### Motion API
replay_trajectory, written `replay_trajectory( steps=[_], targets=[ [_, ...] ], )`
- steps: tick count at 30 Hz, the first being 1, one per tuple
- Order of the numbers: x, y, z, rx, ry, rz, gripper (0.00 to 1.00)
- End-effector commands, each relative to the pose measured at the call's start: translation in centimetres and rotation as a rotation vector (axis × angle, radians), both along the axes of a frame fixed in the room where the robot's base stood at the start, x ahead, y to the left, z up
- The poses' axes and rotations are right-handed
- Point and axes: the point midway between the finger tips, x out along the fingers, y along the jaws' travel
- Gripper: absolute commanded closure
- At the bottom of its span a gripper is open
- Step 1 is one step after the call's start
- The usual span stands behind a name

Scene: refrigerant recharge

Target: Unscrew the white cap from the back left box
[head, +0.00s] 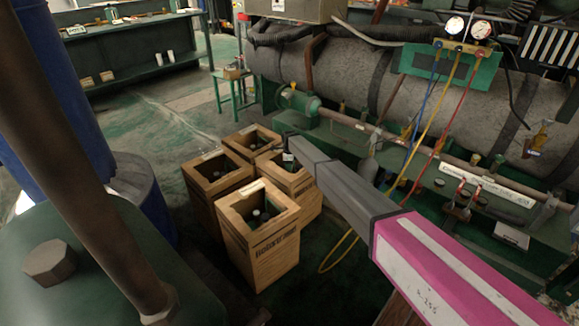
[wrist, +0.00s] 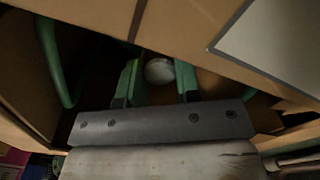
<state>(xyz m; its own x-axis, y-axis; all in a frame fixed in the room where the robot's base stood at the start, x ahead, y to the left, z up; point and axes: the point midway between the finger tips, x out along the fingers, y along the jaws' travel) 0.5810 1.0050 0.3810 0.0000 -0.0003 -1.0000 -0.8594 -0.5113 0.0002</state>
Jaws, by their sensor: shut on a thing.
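A round white cap (wrist: 159,70) shows between the fingers of my gripper (wrist: 159,78) in the wrist view. The gripper is shut on the cap, inside a box with brown walls (wrist: 190,25). In the head view my arm reaches down to the right-hand box of the wooden group (head: 312,204), and its end covers part of that box's opening. The fingertips and the cap are hard to make out there. The backmost box (head: 238,143) stands just behind, to the left. What lies under the cap is hidden.
More open wooden boxes stand at the left (head: 205,200) and front (head: 262,255), close together. A green machine with a grey tank (head: 345,75) and coloured hoses (head: 455,85) lies to the right. A blue drum (head: 65,95) stands at the left.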

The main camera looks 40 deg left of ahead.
Motion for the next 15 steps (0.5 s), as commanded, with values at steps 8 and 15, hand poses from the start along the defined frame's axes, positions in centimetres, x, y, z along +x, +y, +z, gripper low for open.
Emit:
replay_trajectory(
  steps=[8, 15],
  targets=[
    [0.01, 0.02, 0.04, 0.001, -0.001, 0.243, 0.92],
    [0.01, 0.03, 0.04, 0.001, -0.001, 0.304, 0.92]
  ],
)
